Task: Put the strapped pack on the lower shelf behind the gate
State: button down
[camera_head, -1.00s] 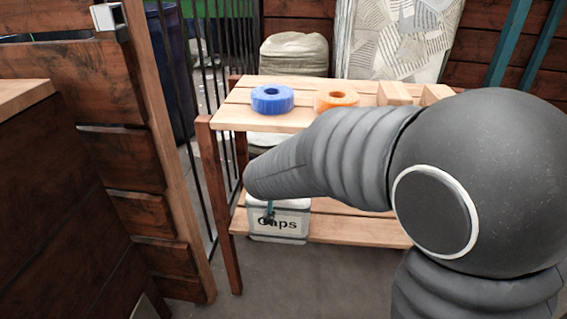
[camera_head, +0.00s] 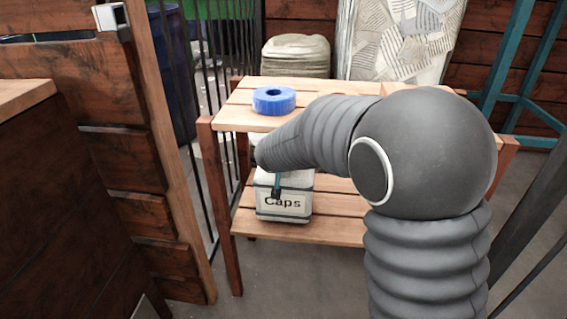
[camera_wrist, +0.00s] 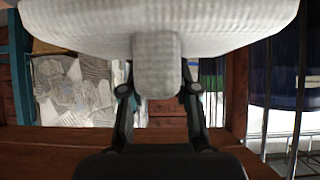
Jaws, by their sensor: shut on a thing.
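The strapped pack (camera_head: 298,204) is white with dark straps and a "Caps" label. In the head view it is upright over the front left part of the lower shelf (camera_head: 340,232); I cannot tell whether its base touches the boards. My gripper (camera_head: 277,188) is shut on the pack, mostly hidden by my arm. In the wrist view, a pale woven body of the pack (camera_wrist: 90,22) fills the top, with a tab between the fingers of my gripper (camera_wrist: 158,90). The wooden gate (camera_head: 115,145) stands at the left, in front of the shelf unit.
A blue ring (camera_head: 262,103) lies on the upper shelf (camera_head: 232,117), above the pack. A wooden leg (camera_head: 222,215) stands at the unit's front left. Black railings (camera_head: 195,120) run behind the gate. The lower shelf right of the pack looks clear where visible.

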jog(key=shift+s+f, duration=0.1)
jog(key=shift+f, duration=0.6)
jog(key=c, duration=0.8)
grip_release()
jog(key=shift+f, duration=0.1)
jog(key=shift+c, duration=0.2)
jog(key=shift+s+r, duration=0.15)
jog(key=shift+r, duration=0.15)
jog(key=p+v, duration=0.2)
jog(key=v, duration=0.9)
jog(key=shift+s, duration=0.25)
jog(key=shift+r, duration=0.15)
